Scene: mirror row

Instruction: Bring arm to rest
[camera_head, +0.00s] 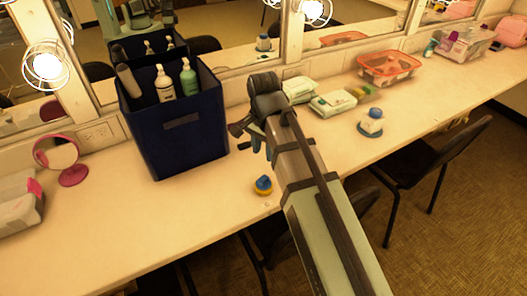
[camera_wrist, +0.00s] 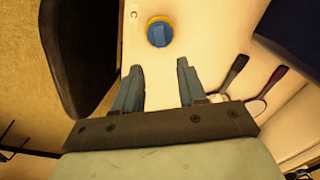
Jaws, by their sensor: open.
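My gripper (camera_head: 245,138) hangs above the counter (camera_head: 120,215), just right of a dark blue bin (camera_head: 180,145), with my arm reaching in from the lower right. In the wrist view my gripper (camera_wrist: 158,68) has its two blue-grey fingers apart with nothing between them. A small blue and yellow item (camera_head: 263,186) sits on the counter near its front edge, below my gripper. It also shows beyond the fingertips in the wrist view (camera_wrist: 160,33), apart from them.
The bin holds several bottles (camera_head: 188,79). A pink round mirror (camera_head: 60,155) stands left. Chairs (camera_head: 430,165) stand in front; one back (camera_wrist: 80,50) is near my gripper.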

